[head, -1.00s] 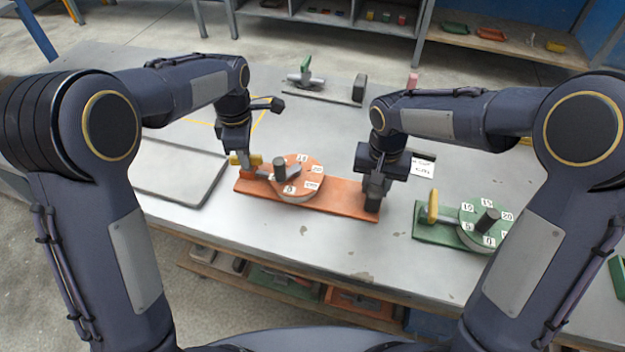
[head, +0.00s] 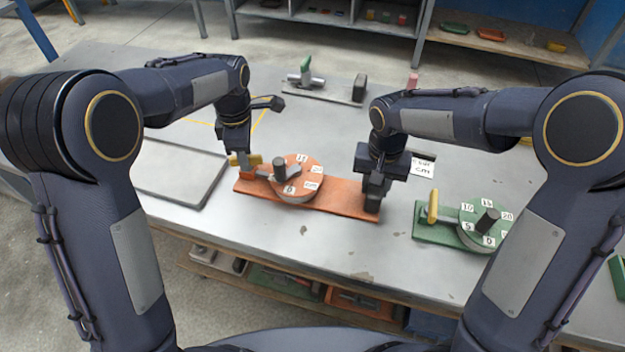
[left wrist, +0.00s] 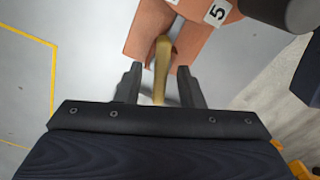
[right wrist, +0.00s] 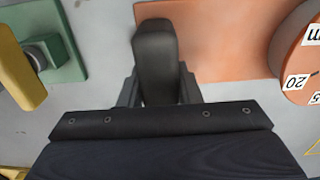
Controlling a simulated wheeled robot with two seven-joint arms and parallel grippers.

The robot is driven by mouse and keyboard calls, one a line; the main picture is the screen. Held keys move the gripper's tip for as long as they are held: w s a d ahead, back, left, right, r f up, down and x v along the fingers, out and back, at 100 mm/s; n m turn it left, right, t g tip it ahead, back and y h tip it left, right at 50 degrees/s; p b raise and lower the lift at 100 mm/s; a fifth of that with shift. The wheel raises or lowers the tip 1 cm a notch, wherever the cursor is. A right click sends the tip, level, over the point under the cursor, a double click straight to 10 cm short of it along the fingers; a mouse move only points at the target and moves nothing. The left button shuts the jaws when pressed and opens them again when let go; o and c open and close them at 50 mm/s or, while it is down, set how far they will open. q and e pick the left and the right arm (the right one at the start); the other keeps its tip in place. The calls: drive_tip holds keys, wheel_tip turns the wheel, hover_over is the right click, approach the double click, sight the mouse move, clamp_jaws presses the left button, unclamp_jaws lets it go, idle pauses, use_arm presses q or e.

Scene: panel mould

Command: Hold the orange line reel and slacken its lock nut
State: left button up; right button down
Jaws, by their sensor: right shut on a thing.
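The orange line reel (head: 311,180) sits on an orange base plate (head: 335,200) on the bench, with a numbered dial and a dark upright knob. At its left end is a yellow lock nut (head: 251,160), a flat wing. My left gripper (head: 240,166) is open around this wing. In the left wrist view the wing (left wrist: 162,68) stands between the two fingers, with gaps on both sides. My right gripper (head: 374,194) is shut on a dark block (right wrist: 157,55) at the right end of the orange base. The block partly hides the fingers in the right wrist view.
A green reel (head: 468,218) with its own yellow wing nut stands to the right. A grey tray (head: 180,172) lies at left. A plate with a green-handled clamp (head: 305,75) is at the back. A white card (head: 424,166) lies behind my right gripper.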

use_arm(q)
wheel_tip(320, 180, up, 12)
idle(0.6)
use_arm(e)
drive_tip(key=c, duration=1)
unclamp_jaws()
drive_tip(key=shift+o, duration=0.2)
